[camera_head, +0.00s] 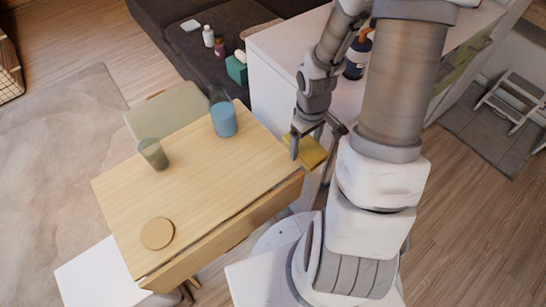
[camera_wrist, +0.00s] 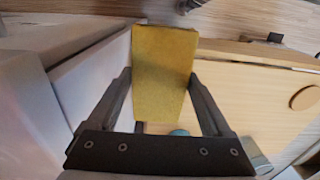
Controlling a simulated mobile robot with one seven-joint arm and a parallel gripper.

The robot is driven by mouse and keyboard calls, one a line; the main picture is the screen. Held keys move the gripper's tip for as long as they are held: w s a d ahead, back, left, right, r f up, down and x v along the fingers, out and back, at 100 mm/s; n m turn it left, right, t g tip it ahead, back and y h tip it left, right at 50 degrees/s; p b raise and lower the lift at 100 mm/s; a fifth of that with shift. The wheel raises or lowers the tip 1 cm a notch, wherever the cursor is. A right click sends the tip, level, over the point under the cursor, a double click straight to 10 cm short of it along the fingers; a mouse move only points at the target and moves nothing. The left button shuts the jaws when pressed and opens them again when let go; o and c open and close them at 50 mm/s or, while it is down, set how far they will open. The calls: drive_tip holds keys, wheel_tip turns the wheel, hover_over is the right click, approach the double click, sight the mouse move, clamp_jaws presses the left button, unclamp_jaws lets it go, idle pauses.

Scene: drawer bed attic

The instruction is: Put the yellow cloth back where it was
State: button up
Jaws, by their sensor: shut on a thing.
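The yellow cloth (camera_head: 306,151) is a flat, folded yellow piece held in my gripper (camera_head: 312,143), at the right end of the wooden table in the head view. In the wrist view the cloth (camera_wrist: 163,75) stretches between the two fingers of my gripper (camera_wrist: 162,82), which are shut on it. The cloth appears to be beside the table's right end, next to the white counter. Whether it touches the table is unclear. My gripper partly covers the cloth in the head view.
The wooden table (camera_head: 190,190) bears a blue cup (camera_head: 224,119), a greenish glass (camera_head: 154,154) and a round coaster (camera_head: 157,233). A white counter (camera_head: 275,75) stands behind my gripper, with a dark bottle (camera_head: 357,58) on it. The table's middle is clear.

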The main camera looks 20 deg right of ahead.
drive_tip(key=shift+d, duration=0.1)
drive_tip(key=shift+f, duration=0.1)
drive_tip(key=b, duration=0.4)
hover_over(264, 164)
wheel_tip(264, 164, down, 7)
drive_tip(key=shift+d+r, duration=0.1)
drive_tip(key=shift+f+b, duration=0.75)
drive_tip(key=shift+f, duration=1.2)
